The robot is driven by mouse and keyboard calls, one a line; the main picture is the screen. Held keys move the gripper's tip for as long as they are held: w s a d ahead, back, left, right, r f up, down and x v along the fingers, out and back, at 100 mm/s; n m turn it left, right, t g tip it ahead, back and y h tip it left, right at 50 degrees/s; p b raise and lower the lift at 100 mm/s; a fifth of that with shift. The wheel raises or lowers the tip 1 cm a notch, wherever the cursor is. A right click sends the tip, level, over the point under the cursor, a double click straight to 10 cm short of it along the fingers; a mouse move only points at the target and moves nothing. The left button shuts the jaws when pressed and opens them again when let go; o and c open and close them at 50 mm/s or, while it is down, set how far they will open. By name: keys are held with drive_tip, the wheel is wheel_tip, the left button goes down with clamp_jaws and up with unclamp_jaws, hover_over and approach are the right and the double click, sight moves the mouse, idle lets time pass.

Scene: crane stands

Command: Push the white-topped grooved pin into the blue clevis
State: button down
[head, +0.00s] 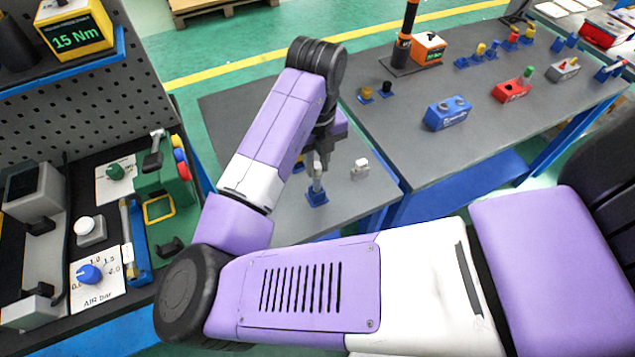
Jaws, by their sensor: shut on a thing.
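My gripper (317,170) points down over the near grey bench, left of the picture's middle. It is shut on a thin pale pin (316,184), which I take for the white-topped grooved pin; the fingers hide its top. The pin stands about upright over a small blue clevis (318,199) on the bench. The pin's lower end meets the clevis in this view, but I cannot tell how deep it sits in it. The grooves are too small to make out.
A long grey bench (425,160) at the right carries a blue block (448,113), a red block (511,90) and several small blue stands with coloured pins. A tool panel (85,120) stands at the left.

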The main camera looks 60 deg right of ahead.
drive_tip(key=shift+r+p, duration=1.2)
drive_tip(key=shift+r, duration=0.7)
